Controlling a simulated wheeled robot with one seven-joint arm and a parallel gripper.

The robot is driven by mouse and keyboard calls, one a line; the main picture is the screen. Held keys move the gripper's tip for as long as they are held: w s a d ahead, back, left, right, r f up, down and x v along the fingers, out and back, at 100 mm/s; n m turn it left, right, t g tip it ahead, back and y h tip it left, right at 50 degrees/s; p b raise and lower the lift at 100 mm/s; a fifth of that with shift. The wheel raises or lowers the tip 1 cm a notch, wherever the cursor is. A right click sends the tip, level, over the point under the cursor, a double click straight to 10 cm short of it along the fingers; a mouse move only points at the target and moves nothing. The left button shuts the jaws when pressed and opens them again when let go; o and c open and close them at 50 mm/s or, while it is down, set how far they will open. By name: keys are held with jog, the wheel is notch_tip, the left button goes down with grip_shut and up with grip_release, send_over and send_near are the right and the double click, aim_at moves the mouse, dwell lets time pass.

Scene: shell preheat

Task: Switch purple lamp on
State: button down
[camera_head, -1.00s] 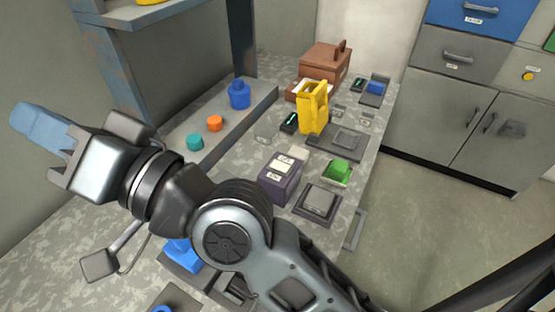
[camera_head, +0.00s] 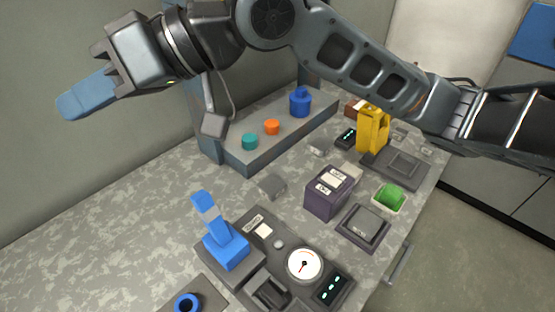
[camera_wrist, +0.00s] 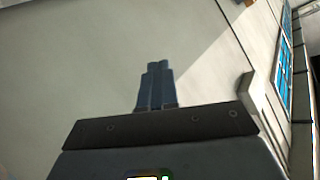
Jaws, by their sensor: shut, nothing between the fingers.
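A dark purple box (camera_head: 322,203) with white labelled patches on its top stands on the grey mottled worktop in the head view. I cannot tell whether it is the purple lamp or its switch; no lit purple lamp shows. My gripper (camera_head: 70,106) has blue fingers and is up at the left in the head view, well away from the box and in front of the wall. Its fingers also show in the wrist view (camera_wrist: 157,85), pressed together with nothing between them. The wrist view shows pale wall-like surfaces and no purple thing.
A console with a blue lever (camera_head: 223,244) and a round gauge (camera_head: 304,264) lies at the front. A grey square pad (camera_head: 363,228), a green block (camera_head: 389,195) and a yellow holder (camera_head: 373,130) stand right of the box. A raised shelf (camera_head: 255,155) is behind. The left worktop is clear.

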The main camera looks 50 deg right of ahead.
jog(key=d+f+g+h, duration=0.1)
jog(key=d+f+h, duration=0.3)
jog(key=d+f, duration=0.25)
jog(key=m+g+h+b, duration=0.1)
jog(key=m+g+h, duration=0.5)
jog(key=h, duration=0.2)
send_over(329, 182)
notch_tip(329, 182, down, 8)
notch_tip(329, 182, down, 13)
jog(key=shift+f, duration=0.1)
